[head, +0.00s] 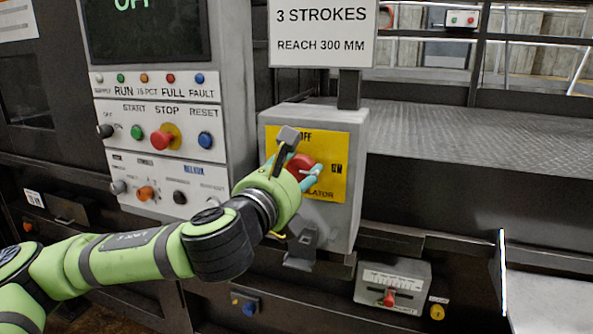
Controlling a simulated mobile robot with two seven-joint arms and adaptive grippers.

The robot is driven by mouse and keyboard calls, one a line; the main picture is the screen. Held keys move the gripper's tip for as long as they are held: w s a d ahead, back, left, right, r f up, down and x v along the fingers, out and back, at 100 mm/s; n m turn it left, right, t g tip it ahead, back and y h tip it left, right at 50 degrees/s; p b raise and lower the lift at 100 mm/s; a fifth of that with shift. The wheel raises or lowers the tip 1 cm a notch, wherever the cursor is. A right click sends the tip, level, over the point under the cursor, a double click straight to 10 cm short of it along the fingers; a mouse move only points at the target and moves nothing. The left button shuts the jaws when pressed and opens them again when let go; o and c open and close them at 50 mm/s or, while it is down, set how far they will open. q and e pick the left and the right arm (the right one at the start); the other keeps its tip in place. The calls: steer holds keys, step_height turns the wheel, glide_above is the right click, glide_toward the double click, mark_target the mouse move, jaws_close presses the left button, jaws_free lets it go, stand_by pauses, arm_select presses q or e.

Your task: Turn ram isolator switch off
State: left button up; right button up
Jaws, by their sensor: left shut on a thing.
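The ram isolator switch is a red rotary knob (301,163) on a yellow plate (335,187) on the front of a grey box (346,124). The plate reads OFF at the top and ON at the right; its lower lettering is partly covered. My left gripper (299,164) comes in from the lower left and is shut on the red knob. The fingers and wrist hide part of the knob, so I cannot tell exactly which way it points. My right gripper is not in view.
A control panel (158,117) with a screen, lamps, buttons and knobs stands left of the box. A "3 STROKES" sign (322,32) rises above the box. A small grey unit with a red knob (389,298) sits lower right. A metal deck (440,140) extends right.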

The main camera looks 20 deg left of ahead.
arm_select(q)
steer(key=shift+r, duration=0.25)
steer(key=n+b, duration=0.1)
steer(key=n, duration=0.3)
steer(key=shift+a+n, duration=0.1)
steer(key=shift+n, duration=0.2)
steer(key=n+b, duration=0.1)
steer(key=n, duration=0.3)
steer(key=shift+n+t, duration=0.3)
steer(key=shift+n, duration=0.1)
steer(key=n, duration=0.4)
steer(key=shift+f+n+y+b, duration=0.1)
steer(key=shift+n+y+b, duration=0.2)
steer(key=shift+n+y, duration=0.3)
steer(key=shift+n, duration=2)
steer(key=o, duration=1)
steer(key=shift+o, duration=0.7)
steer(key=shift+a+f, duration=0.1)
steer(key=shift+f, duration=0.1)
